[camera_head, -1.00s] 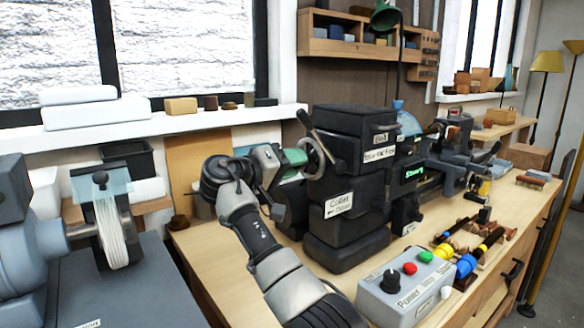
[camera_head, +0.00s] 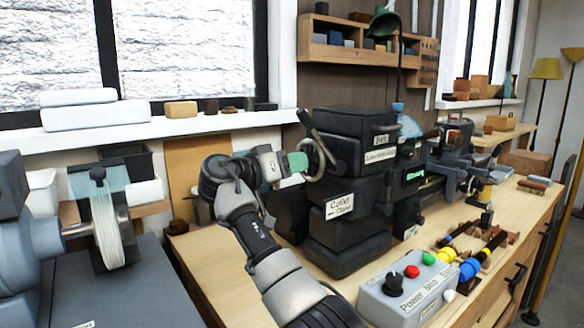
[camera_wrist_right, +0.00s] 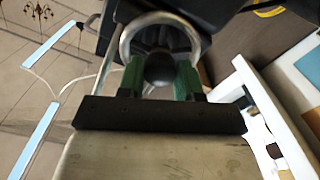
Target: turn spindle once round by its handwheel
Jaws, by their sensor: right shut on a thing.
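The handwheel (camera_head: 315,160) is a pale metal ring on the left end of the black lathe headstock (camera_head: 348,190). My right gripper (camera_head: 297,162) reaches it from the left with its green fingertips at the wheel. In the right wrist view the ring of the handwheel (camera_wrist_right: 160,17) arches behind the two green fingers (camera_wrist_right: 160,80). A dark round knob (camera_wrist_right: 160,68) sits between them, and the right gripper is shut on the handwheel there. The spindle itself is hidden inside the headstock. My left gripper is not in view.
A grey control box (camera_head: 405,290) with coloured buttons stands on the bench in front of the headstock. A lever (camera_head: 318,130) slants up beside the headstock's top. A buffing wheel machine (camera_head: 108,225) stands at the left. Several small parts lie on the bench at right.

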